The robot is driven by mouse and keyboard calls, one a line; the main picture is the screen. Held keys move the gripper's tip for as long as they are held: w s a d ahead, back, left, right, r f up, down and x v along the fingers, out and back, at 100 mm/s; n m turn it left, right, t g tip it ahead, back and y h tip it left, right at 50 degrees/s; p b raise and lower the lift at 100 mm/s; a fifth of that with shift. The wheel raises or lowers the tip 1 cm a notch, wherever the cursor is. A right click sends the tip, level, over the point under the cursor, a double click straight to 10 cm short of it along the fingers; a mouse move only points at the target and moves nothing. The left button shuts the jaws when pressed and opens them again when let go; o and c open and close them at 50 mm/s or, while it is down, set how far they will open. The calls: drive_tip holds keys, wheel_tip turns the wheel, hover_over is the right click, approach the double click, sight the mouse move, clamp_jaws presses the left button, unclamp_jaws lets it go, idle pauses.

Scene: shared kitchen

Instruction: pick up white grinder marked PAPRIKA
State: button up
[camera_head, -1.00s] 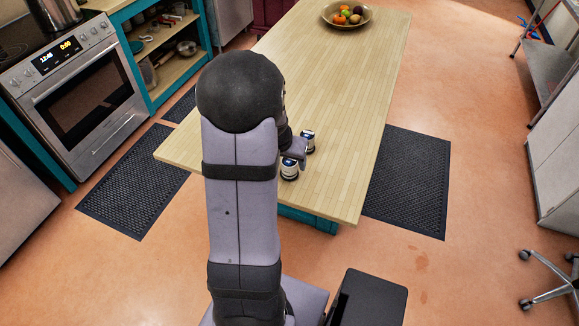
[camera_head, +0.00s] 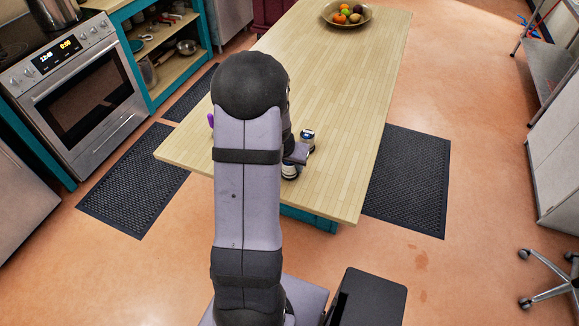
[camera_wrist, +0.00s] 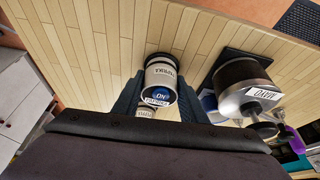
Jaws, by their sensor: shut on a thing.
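The white grinder marked PAPRIKA (camera_wrist: 161,74) stands between the two dark fingers of my gripper (camera_wrist: 159,88) in the wrist view. It has a dark base, a white body and a blue disc on its near end. My gripper is shut on it, one finger on each side. In the head view, two small white-and-dark containers show by my gripper (camera_head: 297,153): one beyond it (camera_head: 307,137) and one partly hidden under it (camera_head: 289,171). Their labels are too small to read there, so I cannot tell which is the PAPRIKA grinder.
In the wrist view a steel, dark-based container (camera_wrist: 236,75) with a white label stands close right of my gripper. A purple thing (camera_head: 211,120) shows left of my arm on the wooden table (camera_head: 335,75). A fruit bowl (camera_head: 326,16) sits at the far end; the middle is clear.

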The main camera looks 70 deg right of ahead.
drive_tip(key=shift+r, duration=0.1)
wheel_tip(320, 180, up, 10)
drive_tip(key=shift+f, duration=0.1)
idle(0.5)
drive_tip(key=shift+d, duration=0.1)
